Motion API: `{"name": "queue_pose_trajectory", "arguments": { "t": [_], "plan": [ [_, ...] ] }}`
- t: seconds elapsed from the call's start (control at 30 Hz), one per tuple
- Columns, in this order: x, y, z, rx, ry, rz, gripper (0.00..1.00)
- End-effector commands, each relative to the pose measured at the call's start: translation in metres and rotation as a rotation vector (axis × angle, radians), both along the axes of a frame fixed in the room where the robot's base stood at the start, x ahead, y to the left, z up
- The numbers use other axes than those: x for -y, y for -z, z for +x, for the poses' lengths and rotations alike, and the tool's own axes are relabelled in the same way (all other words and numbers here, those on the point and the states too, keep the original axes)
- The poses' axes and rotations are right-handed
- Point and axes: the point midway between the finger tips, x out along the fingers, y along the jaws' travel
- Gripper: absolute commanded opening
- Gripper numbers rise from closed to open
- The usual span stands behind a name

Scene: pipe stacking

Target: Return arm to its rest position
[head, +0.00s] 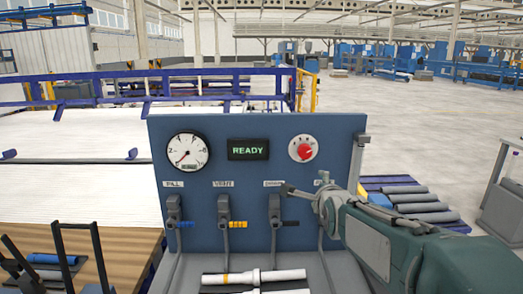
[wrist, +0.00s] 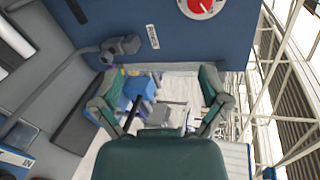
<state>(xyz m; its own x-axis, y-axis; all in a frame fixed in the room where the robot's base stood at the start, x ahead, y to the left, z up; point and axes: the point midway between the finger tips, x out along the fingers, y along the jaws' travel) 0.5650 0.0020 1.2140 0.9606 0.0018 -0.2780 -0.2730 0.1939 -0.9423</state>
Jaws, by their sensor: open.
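My arm comes in from the right in the head view. My gripper (head: 322,198) is in front of the right part of a blue control panel (head: 260,130) and hides much of its rightmost lever. In the wrist view my gripper (wrist: 162,74) has its two green fingers spread wide. Nothing is held between them. A grey lever (wrist: 120,46) shows beyond the left finger, apart from it as far as I can tell.
The panel has a gauge (head: 187,152), a READY display (head: 248,149), a red knob (head: 303,148) and several levers. Pipes (head: 254,277) lie on the shelf below. More pipes (head: 414,198) lie on a pallet at right. Open floor (head: 420,125) lies beyond.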

Motion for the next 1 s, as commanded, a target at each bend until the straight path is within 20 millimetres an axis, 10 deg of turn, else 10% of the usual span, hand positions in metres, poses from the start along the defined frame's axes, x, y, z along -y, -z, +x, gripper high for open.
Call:
{"name": "queue_pose_trajectory", "arguments": {
  "t": [0.8, 1.0],
  "plan": [
    [0.001, 0.092, -0.276, -0.55, -0.924, -1.269, 0.95],
    [0.001, 0.108, -0.312, -0.574, -1.113, -1.39, 0.95]
  ]
}}
